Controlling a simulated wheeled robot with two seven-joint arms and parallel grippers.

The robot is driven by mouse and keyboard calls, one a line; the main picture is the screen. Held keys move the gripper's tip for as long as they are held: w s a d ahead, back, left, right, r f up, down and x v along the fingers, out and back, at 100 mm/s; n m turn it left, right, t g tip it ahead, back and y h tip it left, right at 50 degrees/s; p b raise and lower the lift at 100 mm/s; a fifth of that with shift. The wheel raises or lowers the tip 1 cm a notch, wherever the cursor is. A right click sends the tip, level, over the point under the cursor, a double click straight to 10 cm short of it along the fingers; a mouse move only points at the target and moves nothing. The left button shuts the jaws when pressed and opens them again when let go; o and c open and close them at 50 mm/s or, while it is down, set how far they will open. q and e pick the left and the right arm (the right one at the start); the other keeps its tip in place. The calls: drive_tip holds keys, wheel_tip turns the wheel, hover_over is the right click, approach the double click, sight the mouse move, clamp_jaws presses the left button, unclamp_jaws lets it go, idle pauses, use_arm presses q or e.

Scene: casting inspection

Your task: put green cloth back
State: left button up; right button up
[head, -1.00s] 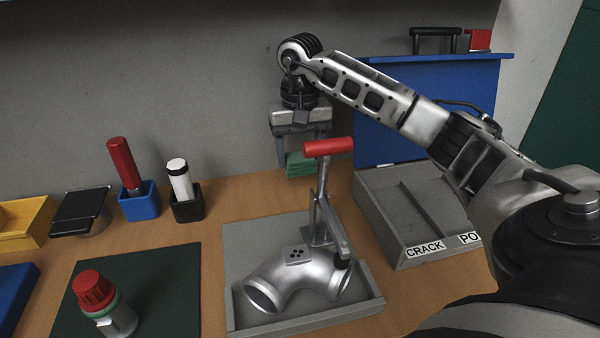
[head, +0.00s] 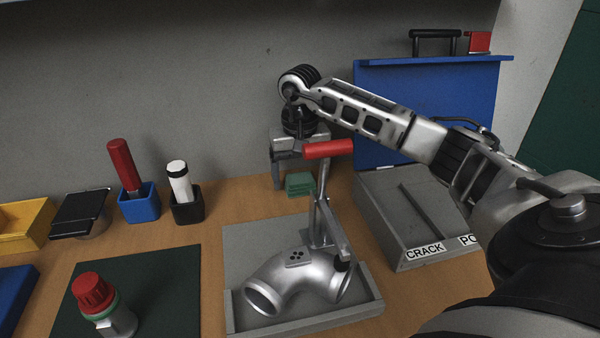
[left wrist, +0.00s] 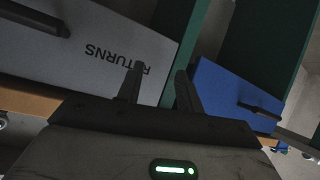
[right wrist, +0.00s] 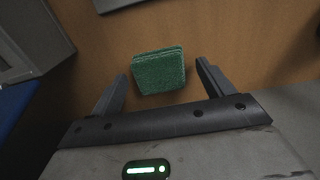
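The green cloth (head: 300,184) is a small folded stack lying on the wooden bench near the back wall, behind the red-handled clamp. It also shows in the right wrist view (right wrist: 159,71), just beyond and between the fingertips. My right gripper (right wrist: 160,78) is open and empty there, its fingers apart on either side of the cloth and not touching it. In the head view my right gripper (head: 300,170) hangs above the cloth, partly hidden by the red handle. My left gripper (left wrist: 158,78) is open and empty, facing a grey panel marked RETURNS.
A clamp with a red handle (head: 328,149) stands in front of the cloth, over a metal pipe elbow (head: 297,277) in a grey tray (head: 240,240). A grey divided box (head: 400,205) stands right. Blue and black holders (head: 187,209) stand left.

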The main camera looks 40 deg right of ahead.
sight(302, 176)
wheel_tip(302, 176, up, 12)
drive_tip(key=shift+d+p, duration=0.3)
drive_tip(key=shift+p, duration=0.05)
drive_tip(key=shift+w, duration=0.1)
idle(0.4)
